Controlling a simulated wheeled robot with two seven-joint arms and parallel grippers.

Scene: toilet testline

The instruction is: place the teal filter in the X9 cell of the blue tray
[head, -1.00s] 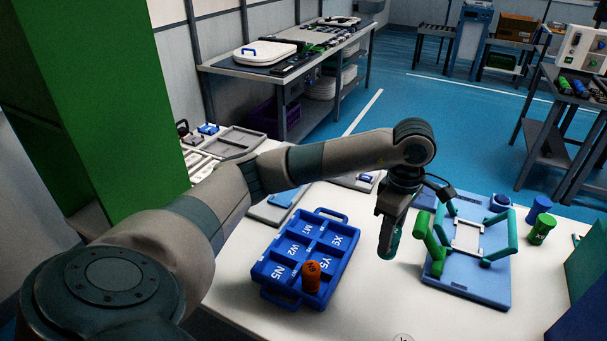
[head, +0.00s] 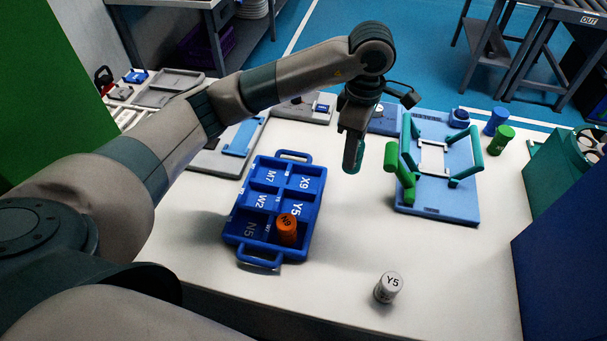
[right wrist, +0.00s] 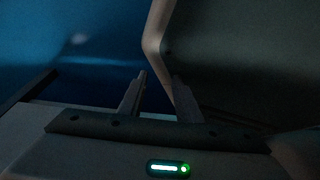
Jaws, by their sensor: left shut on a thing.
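The teal filter (head: 351,169) shows as a small teal end between the fingers of my left gripper (head: 353,155); the fingers hide most of it. That gripper is shut on it and points down, just right of the blue tray (head: 236,222) in the head view. The X9 cell (head: 304,183) is at the tray's far right corner and looks empty.
A light-blue fixture (head: 463,205) with green and teal handles stands right of my left gripper. A white Y5 filter (head: 388,287) stands at the near edge. Blue (head: 495,121) and green (head: 501,140) cylinders stand at the back right.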

